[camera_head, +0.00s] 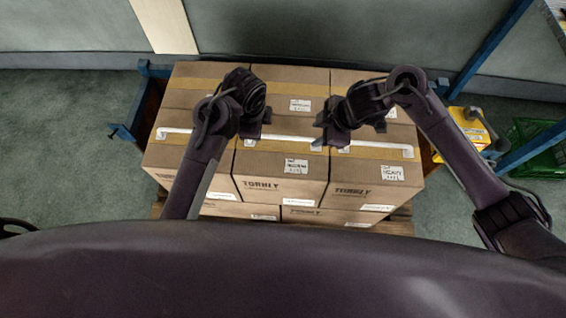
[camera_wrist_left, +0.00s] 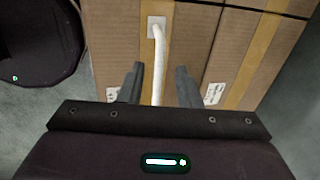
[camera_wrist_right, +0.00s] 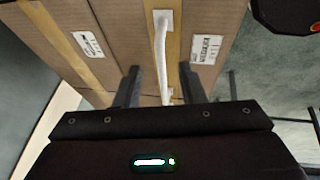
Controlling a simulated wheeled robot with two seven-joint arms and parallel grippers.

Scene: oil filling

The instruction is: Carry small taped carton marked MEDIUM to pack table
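Brown taped cartons with white bar handles are stacked before me. The front middle carton (camera_head: 280,185) has a white label (camera_head: 296,166) whose print is too small to read surely, so I cannot tell whether it is the one marked MEDIUM. My left gripper (camera_head: 256,128) is over the cartons near the left end of its handle; my right gripper (camera_head: 330,137) is near its right end. In the left wrist view my open fingers (camera_wrist_left: 157,85) stand either side of a white handle (camera_wrist_left: 158,50). In the right wrist view, open fingers (camera_wrist_right: 158,88) also flank a white handle (camera_wrist_right: 161,45).
The front left carton (camera_head: 170,158) and front right carton (camera_head: 365,190) stand close on both sides, with more cartons behind and below, on a wooden pallet (camera_head: 398,226). A blue frame (camera_head: 135,115) stands left. A yellow item (camera_head: 470,125) and green crate (camera_head: 540,150) are right. The pack table is not identifiable.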

